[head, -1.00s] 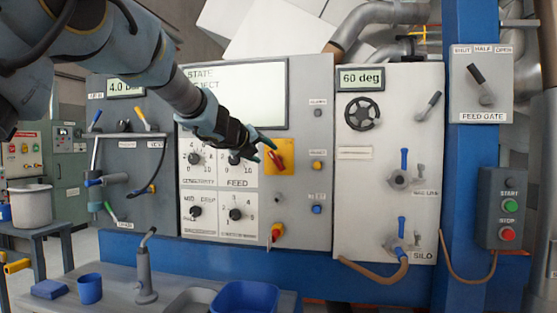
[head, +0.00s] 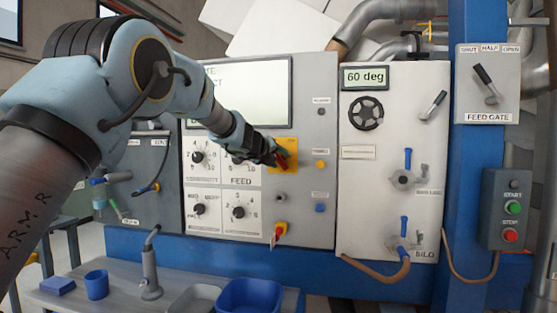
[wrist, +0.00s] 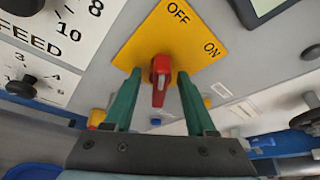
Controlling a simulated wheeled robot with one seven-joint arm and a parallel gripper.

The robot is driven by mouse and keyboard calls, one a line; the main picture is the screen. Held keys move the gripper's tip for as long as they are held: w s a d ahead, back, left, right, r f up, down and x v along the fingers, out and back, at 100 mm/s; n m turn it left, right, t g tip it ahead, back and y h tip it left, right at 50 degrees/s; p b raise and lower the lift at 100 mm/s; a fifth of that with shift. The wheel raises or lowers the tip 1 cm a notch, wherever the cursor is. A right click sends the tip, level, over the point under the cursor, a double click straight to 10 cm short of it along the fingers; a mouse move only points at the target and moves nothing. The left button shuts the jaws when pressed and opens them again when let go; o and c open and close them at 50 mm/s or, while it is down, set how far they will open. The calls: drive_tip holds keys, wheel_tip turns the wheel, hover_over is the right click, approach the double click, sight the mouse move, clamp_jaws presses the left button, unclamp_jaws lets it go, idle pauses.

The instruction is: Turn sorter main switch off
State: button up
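The sorter main switch is a red rotary handle (wrist: 160,78) on a yellow plate (wrist: 172,38) marked OFF and ON. In the head view the yellow plate (head: 291,146) sits on the grey panel, right of the FEED dials. My gripper (wrist: 158,80) has its two green fingers on either side of the red handle, with a visible gap to each side, so it is open around it. In the head view my gripper (head: 279,160) partly hides the handle and plate. I cannot tell exactly which label the handle points to.
Dials (head: 199,158) lie left of the switch. A small yellow button (head: 320,164) and a blue button (head: 320,208) are to its right. A second red-and-yellow switch (head: 280,230) is below. A bench with a blue bin (head: 247,298) stands in front of the panel.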

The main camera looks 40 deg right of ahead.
clamp_jaws()
drive_tip(key=shift+f, duration=0.1)
drive_tip(key=shift+w+n+b, duration=0.1)
drive_tip(key=shift+n+b, duration=0.2)
drive_tip(key=shift+b, duration=0.1)
drive_tip(key=shift+n+h, duration=0.3)
drive_tip(key=shift+h, duration=0.1)
drive_tip(key=shift+o, duration=1)
unclamp_jaws()
drive_tip(key=shift+a, duration=0.1)
drive_tip(key=b+v, duration=0.3)
drive_tip(key=v, duration=0.7)
drive_tip(key=shift+a+r, duration=0.25)
drive_tip(key=shift+a, duration=0.1)
